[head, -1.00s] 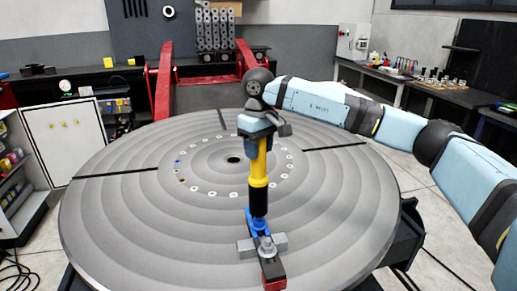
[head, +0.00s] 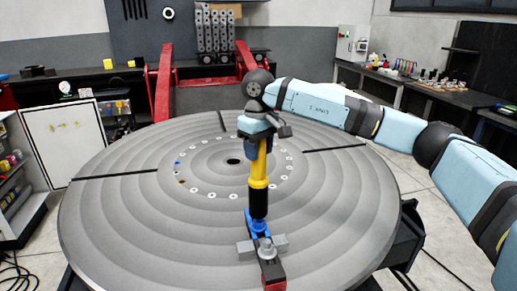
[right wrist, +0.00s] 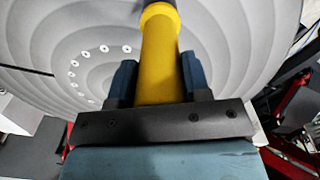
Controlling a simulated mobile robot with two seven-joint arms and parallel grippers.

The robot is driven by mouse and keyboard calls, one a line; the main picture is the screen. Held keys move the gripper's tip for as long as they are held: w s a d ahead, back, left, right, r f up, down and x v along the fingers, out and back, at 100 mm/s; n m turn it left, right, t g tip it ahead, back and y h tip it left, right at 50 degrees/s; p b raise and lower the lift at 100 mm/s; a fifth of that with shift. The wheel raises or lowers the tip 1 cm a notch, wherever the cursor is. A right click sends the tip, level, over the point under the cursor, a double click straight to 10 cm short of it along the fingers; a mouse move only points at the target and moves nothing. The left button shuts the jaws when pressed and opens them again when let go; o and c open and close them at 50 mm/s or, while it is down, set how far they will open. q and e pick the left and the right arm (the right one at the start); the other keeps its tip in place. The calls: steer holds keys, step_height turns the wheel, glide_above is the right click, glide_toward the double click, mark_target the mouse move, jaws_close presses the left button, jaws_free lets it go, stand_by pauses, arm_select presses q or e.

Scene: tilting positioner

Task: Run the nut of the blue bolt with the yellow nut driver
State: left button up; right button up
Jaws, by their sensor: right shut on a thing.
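The yellow nut driver (head: 259,173) stands upright in the head view, with a black lower part. My right gripper (head: 257,145) is shut on its upper part. The right wrist view shows the yellow handle (right wrist: 158,65) between the two dark blue fingers of my right gripper (right wrist: 158,85). The driver's lower end meets a blue piece (head: 257,222) on the clamp; I cannot make out the bolt and nut there. The clamp (head: 266,249) has grey and red parts and sits at the table's near edge. My left gripper is not in view.
The large round grey table (head: 120,215) has a ring of small holes around its centre hole. Red stands (head: 163,80) rise behind it. A white cabinet (head: 62,140) stands at left, and a bench (head: 440,92) with tools at right. Most of the tabletop is clear.

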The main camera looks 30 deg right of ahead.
mark_target(259, 167)
steer(key=shift+f+b, duration=1.65)
steer(key=shift+f, duration=0.95)
steer(key=shift+r, duration=0.1)
steer(key=shift+s+a+f, duration=0.1)
steer(key=shift+s+f, duration=0.05)
steer(key=shift+f, duration=0.25)
steer(key=shift+r, duration=0.15)
step_height(259, 167, up, 7)
steer(key=p, duration=0.3)
steer(key=shift+r, duration=0.15)
stand_by(0.6)
